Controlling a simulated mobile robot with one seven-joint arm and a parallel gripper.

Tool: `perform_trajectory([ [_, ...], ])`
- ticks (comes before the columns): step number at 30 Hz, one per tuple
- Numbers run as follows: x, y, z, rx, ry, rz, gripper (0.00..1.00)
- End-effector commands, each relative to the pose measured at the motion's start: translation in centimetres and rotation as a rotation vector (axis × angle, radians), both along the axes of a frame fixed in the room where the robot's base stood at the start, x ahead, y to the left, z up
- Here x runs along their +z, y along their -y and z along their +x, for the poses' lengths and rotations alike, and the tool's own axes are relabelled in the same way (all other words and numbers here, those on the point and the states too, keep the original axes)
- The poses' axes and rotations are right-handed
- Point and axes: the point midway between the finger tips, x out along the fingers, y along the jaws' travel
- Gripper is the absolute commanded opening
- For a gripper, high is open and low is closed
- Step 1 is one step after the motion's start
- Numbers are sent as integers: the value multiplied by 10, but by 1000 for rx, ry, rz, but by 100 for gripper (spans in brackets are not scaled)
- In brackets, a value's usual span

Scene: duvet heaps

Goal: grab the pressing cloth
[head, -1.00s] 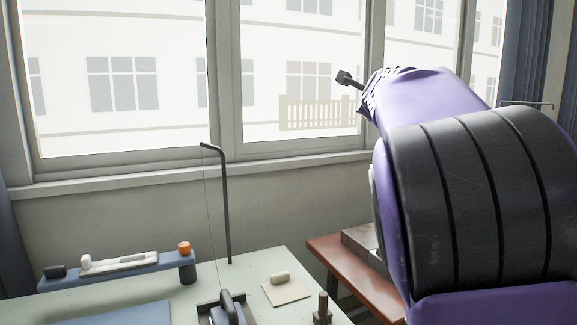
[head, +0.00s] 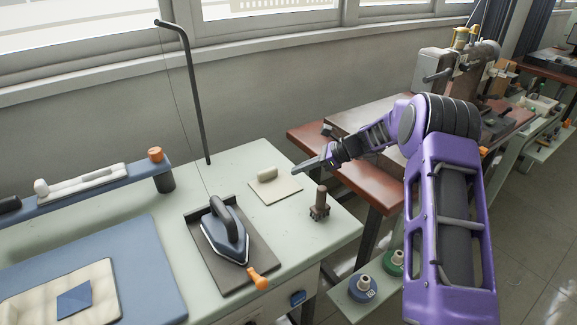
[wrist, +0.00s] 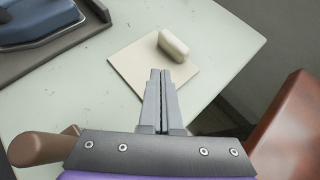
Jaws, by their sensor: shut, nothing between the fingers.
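Two things look like cloth, and I cannot tell for sure which is the pressing cloth. A flat cream square (head: 279,193) lies on the pale table right of the iron, with a rounded cream block (head: 267,174) on it. A small dark blue square (head: 74,300) lies on a cream quilted piece (head: 45,309) at the lower left. My gripper (head: 297,170) is shut and empty, above and beside the cream square's right side. In the wrist view its fingertips (wrist: 161,72) overlap the cream square (wrist: 128,65), just short of the block (wrist: 173,45); contact cannot be told.
A brown post-like tool (head: 320,204) stands close right of the cream square. A black pole (head: 196,100) rises behind. A red-brown bench (head: 345,168) is at right.

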Motion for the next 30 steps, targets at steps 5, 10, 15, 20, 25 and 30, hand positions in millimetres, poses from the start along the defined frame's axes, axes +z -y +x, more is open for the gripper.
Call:
perform_trajectory([
  [5, -1, -37, 6, 5, 1, -2, 0],
  [10, -1, -73, 13, 3, 1, -3, 0],
  [15, -1, -101, 19, 2, 0, -4, 0],
  [20, -13, -103, 20, -2, -2, -5, 0],
  [25, -17, -103, 20, -2, 0, -5, 0],
  [30, -18, -103, 20, -1, -2, -7, 0],
])
